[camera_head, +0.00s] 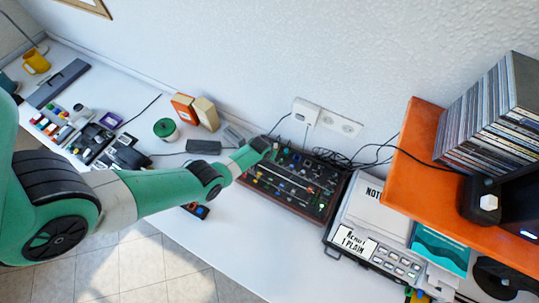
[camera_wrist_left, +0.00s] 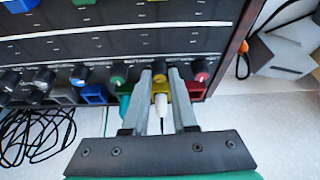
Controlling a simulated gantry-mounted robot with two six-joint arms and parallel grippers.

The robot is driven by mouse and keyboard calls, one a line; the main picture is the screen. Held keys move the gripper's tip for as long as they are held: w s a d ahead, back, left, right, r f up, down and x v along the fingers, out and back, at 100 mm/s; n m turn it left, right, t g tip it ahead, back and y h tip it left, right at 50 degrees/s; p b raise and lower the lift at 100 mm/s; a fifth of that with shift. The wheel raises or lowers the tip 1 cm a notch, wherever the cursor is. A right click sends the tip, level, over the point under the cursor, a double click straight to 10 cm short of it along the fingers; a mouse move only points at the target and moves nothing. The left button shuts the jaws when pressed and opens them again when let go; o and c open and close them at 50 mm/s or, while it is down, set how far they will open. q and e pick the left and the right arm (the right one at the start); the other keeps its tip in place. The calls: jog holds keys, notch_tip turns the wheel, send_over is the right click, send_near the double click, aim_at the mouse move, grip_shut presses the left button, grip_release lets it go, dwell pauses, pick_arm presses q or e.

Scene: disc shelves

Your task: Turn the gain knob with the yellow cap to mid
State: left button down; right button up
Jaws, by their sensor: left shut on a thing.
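The mixer (camera_head: 318,212) is a dark panel with rows of knobs and sliders, standing against the wall in the head view. My left gripper (camera_head: 270,144) reaches its far left edge. In the left wrist view my left gripper (camera_wrist_left: 161,72) is shut, with its fingertips on either side of the yellow-capped knob (camera_wrist_left: 160,77) at the mixer's edge row. The fingers hide most of the knob, so its pointer and setting cannot be read. A green knob (camera_wrist_left: 118,80) is on its left and a red knob (camera_wrist_left: 201,77) on its right. My right gripper is not in view.
Coloured plugs, including a blue one (camera_wrist_left: 94,94) and a white-tipped one (camera_wrist_left: 161,104), sit close to the fingers. Black cables (camera_wrist_left: 38,135) lie beside the mixer. An orange shelf (camera_head: 415,165) with discs overhangs at right. The front table stretch (camera_head: 240,235) is clear.

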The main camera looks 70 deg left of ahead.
pick_arm(q)
jog(key=n+b, duration=0.1)
jog(key=n+g+b, duration=0.1)
jog(key=n, duration=0.1)
jog(key=shift+w+d+f+n+y, duration=0.1)
jog(key=shift+f+n+y, duration=0.05)
jog(key=shift+n+y, duration=0.15)
jog(key=shift+n+g, duration=0.5)
jog(key=shift+n, duration=0.5)
jog(key=shift+w+n+g+y, duration=0.1)
jog(key=shift+n+g+y, duration=0.2)
jog(key=shift+n, duration=0.5)
jog(key=shift+n+g+b, duration=0.4)
jog(key=shift+n+b, duration=0.15)
jog(key=shift+n, duration=0.55)
jog(key=shift+n+g+b, duration=0.3)
jog(key=shift+n+b, duration=0.3)
jog(key=shift+n, duration=0.2)
jog(key=c, duration=1)
grip_release()
